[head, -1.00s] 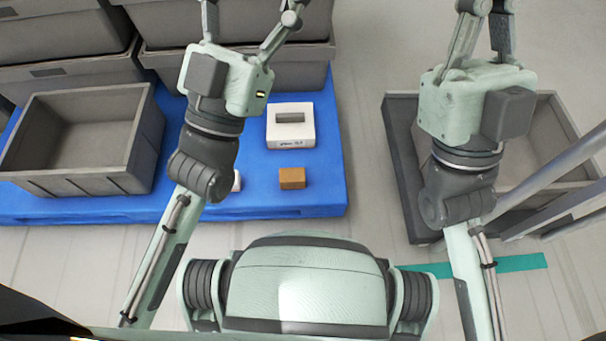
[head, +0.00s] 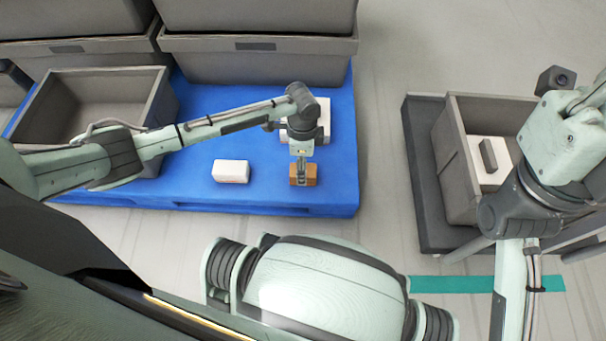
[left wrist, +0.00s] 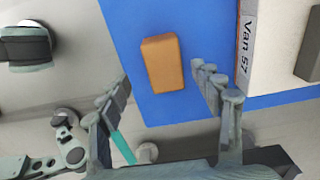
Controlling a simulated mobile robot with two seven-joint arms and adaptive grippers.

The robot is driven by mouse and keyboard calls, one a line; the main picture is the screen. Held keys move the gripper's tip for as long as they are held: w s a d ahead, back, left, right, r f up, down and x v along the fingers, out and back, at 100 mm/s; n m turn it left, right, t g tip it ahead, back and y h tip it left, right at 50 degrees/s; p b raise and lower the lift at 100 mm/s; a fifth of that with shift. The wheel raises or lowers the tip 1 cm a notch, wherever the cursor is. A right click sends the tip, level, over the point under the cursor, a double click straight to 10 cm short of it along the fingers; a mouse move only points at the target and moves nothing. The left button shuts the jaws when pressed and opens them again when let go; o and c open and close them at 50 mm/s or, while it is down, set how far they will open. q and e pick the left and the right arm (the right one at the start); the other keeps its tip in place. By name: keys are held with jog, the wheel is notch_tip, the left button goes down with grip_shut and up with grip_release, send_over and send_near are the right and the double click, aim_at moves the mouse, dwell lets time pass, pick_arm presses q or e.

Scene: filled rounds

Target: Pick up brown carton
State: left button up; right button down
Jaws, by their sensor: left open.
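The brown carton (head: 312,174) lies on the blue pallet (head: 340,185) near its front edge. My left gripper (head: 301,181) points down over it in the head view, covering part of it. In the left wrist view the carton (left wrist: 163,63) shows whole, beyond and between the spread fingers of the left gripper (left wrist: 161,78). The left gripper is open and empty; I see no contact with the carton. My right gripper (head: 592,98) is at the right edge of the head view, partly cut off, so its jaws cannot be judged.
A small white box (head: 231,171) lies left of the carton. A labelled white box (left wrist: 284,50) stands close beside it, partly hidden by my left arm in the head view. A grey crate (head: 125,85) and stacked bins stand behind. The right crate (head: 452,150) holds a white box (head: 487,178).

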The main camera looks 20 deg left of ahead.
pick_arm(q)
jog(key=f, duration=0.1)
jog(key=f+b, duration=0.1)
jog(key=f, duration=0.1)
jog(key=f+b, duration=0.1)
jog(key=f, duration=0.1)
jog(key=shift+w+f, duration=0.2)
jog(key=shift+w, duration=0.05)
jog(key=shift+c, duration=0.3)
jog(key=c, duration=1.2)
jog(key=shift+c, duration=0.7)
jog(key=shift+r, duration=0.15)
